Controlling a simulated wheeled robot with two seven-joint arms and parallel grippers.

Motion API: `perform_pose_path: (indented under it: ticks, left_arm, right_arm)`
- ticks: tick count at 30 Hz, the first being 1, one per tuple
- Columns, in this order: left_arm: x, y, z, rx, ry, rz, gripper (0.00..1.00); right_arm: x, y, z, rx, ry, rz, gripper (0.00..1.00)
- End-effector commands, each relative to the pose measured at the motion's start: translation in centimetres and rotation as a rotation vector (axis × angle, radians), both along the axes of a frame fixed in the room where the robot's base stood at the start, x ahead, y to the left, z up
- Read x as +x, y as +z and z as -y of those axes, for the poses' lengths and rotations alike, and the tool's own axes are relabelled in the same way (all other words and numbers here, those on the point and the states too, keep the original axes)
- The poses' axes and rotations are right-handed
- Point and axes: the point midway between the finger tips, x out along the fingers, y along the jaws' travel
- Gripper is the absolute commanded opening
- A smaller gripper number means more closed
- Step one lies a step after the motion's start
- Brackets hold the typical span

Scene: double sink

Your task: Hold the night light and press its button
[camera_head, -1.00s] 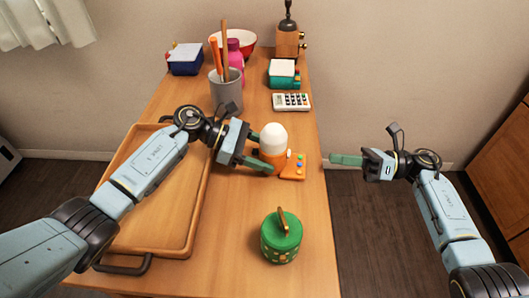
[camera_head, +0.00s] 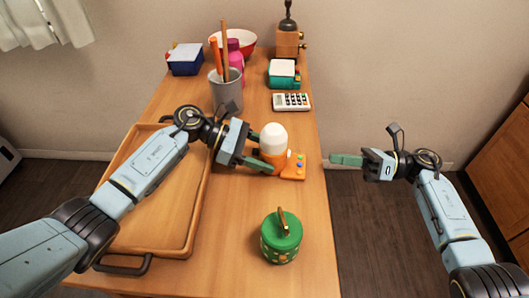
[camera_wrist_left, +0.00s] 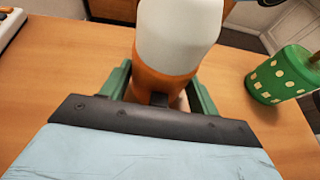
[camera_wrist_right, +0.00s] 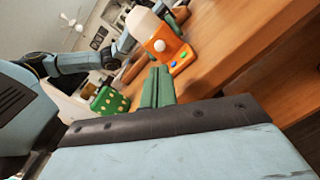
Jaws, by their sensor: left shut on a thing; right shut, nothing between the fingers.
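The night light (camera_head: 274,141) has a white dome on an orange body and stands upright near the table's right edge. Its orange base (camera_head: 294,167) carries small coloured buttons, which also show in the right wrist view (camera_wrist_right: 181,60). My left gripper (camera_head: 262,160) is shut on the orange body from the left; in the left wrist view its green fingers (camera_wrist_left: 160,90) lie on both sides of the body. My right gripper (camera_head: 334,160) is shut and empty, just off the table's right edge, apart from the light and pointing toward it.
A wooden tray (camera_head: 202,205) lies under my left arm. A green lidded pot (camera_head: 281,240) stands in front of the light. A calculator (camera_head: 292,102) and a grey cup (camera_head: 226,92) with long items stand behind.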

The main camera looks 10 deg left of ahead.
Motion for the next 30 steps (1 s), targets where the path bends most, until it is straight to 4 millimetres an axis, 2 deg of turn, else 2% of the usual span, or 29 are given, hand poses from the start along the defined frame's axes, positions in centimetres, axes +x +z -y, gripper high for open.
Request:
perform_pose_path:
  ticks: [11,17,23,26,30]
  left_arm:
    - [0.0,0.0,0.0,-0.001,0.0,0.0,0.35]
    - [0.0,0.0,0.0,-0.001,0.0,0.0,0.35]
    - [0.0,0.0,0.0,-0.001,0.0,0.0,0.35]
    - [0.0,0.0,0.0,-0.001,0.0,0.0,0.35]
    - [0.0,0.0,0.0,-0.001,0.0,0.0,0.35]
  right_arm:
    - [0.0,-0.1,0.0,-0.004,-0.003,0.003,0.0]
    - [0.2,-1.5,0.0,-0.115,-0.077,0.078,0.0]
    - [0.7,-3.3,0.5,-0.339,-0.248,0.305,0.0]
    - [0.6,-3.3,0.7,-0.444,-0.325,0.447,0.0]
    - [0.0,-2.4,0.9,-0.557,-0.407,0.64,0.0]
